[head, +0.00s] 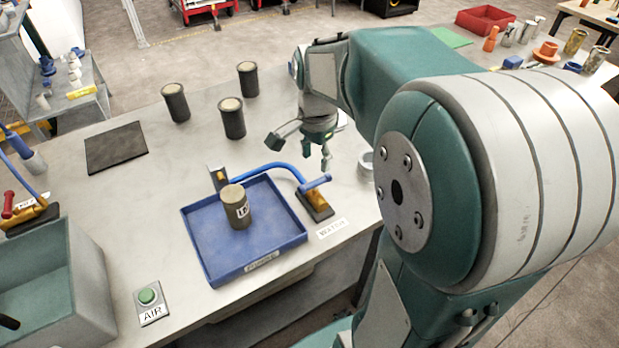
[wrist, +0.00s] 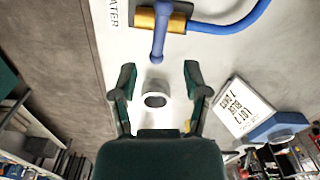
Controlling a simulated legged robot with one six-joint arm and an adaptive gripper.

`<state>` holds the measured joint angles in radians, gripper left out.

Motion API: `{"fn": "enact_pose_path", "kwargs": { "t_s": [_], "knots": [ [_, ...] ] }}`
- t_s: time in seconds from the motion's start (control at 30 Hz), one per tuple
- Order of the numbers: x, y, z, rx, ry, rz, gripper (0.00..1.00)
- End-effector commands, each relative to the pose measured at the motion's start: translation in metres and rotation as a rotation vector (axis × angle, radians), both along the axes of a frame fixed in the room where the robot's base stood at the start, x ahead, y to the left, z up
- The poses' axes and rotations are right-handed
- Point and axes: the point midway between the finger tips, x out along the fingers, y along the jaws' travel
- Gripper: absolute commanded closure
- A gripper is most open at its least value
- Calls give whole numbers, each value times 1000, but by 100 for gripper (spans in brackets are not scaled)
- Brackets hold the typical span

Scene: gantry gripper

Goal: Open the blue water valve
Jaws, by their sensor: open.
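The water valve has a brass body (head: 316,201) with a blue handle (head: 317,183). It stands at the right edge of the blue tray, beside the WATER label (head: 332,229). A blue hose (head: 270,168) runs from it over the tray. In the wrist view the blue handle (wrist: 158,42) lies just beyond the fingertips, near the middle, with the brass body (wrist: 175,22) behind it. My gripper (head: 302,150) is open and empty above the table, behind the valve in the head view. Its spread fingers (wrist: 160,76) do not touch the handle.
The blue tray (head: 197,251) holds a can (head: 236,206) marked with letters. A small pale ring or cup (wrist: 155,100) sits between my fingers in the wrist view. Several dark cans (head: 232,118) stand farther back. A green AIR button (head: 147,296) is front left.

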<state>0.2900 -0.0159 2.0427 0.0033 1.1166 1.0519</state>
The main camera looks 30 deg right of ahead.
Motion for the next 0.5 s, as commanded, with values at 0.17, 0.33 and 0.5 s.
{"fn": "enact_pose_path", "kwargs": {
  "t_s": [0.17,0.33,0.5],
  "knots": [
    [-1,4,-35,-2,5,2,40],
    [0,4,-61,-3,2,3,40],
    [0,4,-74,-3,0,3,40]
  ]
}}
